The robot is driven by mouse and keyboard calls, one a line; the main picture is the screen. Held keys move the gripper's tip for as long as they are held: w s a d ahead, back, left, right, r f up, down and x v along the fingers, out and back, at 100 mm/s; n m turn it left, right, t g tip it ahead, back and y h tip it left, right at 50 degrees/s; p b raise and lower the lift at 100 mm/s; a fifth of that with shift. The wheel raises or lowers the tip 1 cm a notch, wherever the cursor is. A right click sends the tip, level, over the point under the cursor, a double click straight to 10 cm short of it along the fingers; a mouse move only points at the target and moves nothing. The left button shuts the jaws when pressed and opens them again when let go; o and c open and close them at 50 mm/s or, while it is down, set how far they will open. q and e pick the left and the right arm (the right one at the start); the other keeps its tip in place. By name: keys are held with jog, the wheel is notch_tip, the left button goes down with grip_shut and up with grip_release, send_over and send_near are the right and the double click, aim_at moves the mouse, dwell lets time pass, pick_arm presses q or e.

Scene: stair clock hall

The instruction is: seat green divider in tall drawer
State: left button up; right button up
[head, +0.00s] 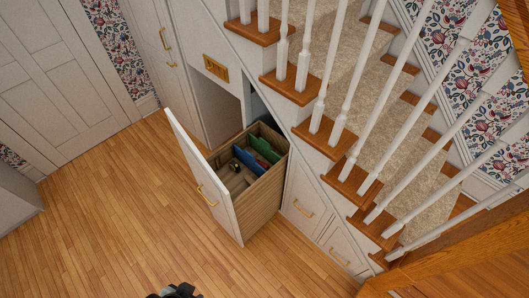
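The tall drawer (263,203) is pulled out from under the staircase, with its white front panel facing lower left. The green divider (264,149) is inside it, toward the back by the stairs. It looks tilted, and I cannot tell whether it sits in a slot. A blue divider (249,161) stands beside it, nearer the drawer front. Neither gripper can be made out.
Small dark items (235,166) lie in the drawer's front part. An open recess (216,110) is behind and left of the drawer. The staircase with white balusters (345,90) rises close on the right. Wooden floor (110,215) is clear to the left and in front.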

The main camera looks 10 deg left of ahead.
pick_arm(q)
jog(key=o, duration=1.2)
jog(key=shift+a, duration=0.2)
jog(key=shift+w+d, duration=0.1)
jog(key=shift+d, duration=0.05)
